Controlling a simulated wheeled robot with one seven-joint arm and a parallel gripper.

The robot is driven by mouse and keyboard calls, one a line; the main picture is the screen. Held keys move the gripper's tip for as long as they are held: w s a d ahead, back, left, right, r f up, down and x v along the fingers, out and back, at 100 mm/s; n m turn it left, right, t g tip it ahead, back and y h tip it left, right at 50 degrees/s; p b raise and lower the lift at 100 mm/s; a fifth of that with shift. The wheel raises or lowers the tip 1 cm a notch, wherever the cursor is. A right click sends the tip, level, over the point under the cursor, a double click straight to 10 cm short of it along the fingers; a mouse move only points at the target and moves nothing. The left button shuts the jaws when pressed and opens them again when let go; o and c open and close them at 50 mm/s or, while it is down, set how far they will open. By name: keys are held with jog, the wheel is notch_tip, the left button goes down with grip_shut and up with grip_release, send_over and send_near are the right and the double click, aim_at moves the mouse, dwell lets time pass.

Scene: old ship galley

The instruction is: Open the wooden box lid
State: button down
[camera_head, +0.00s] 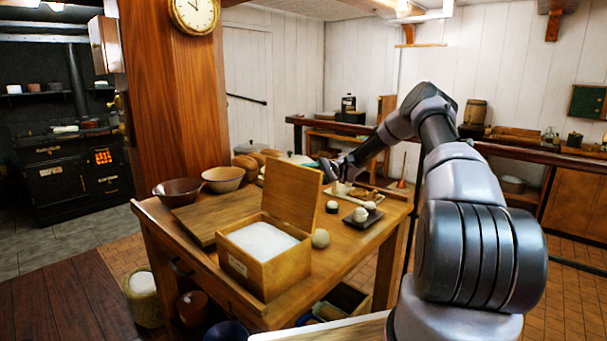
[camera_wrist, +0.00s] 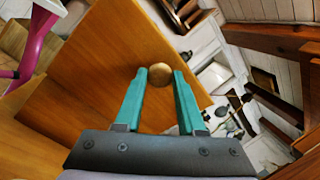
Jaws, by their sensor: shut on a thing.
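The wooden box (camera_head: 272,276) stands near the front edge of the table, with a white, powder-like filling (camera_head: 262,240) showing inside. Its lid (camera_head: 291,193) stands raised, roughly upright, at the back of the box. My gripper is at the lid's right edge in the head view (camera_head: 329,170), partly hidden there. In the wrist view my gripper's teal fingers (camera_wrist: 159,80) are shut on the round wooden knob (camera_wrist: 159,73) of the lid. The lid's wooden face (camera_wrist: 95,60) fills much of that view.
A cutting board (camera_head: 212,212) and two bowls (camera_head: 223,179) lie left of the box. A pale ball (camera_head: 320,238) sits close to the box's right side. A dark tray (camera_head: 364,216) with pale balls is further right. Bread loaves (camera_head: 246,164) and lidded pots stand behind.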

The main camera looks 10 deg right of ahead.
jog(key=c, duration=0.5)
grip_release()
jog(key=v, duration=1)
jog(key=shift+w+d, duration=0.25)
jog(key=shift+d, duration=0.1)
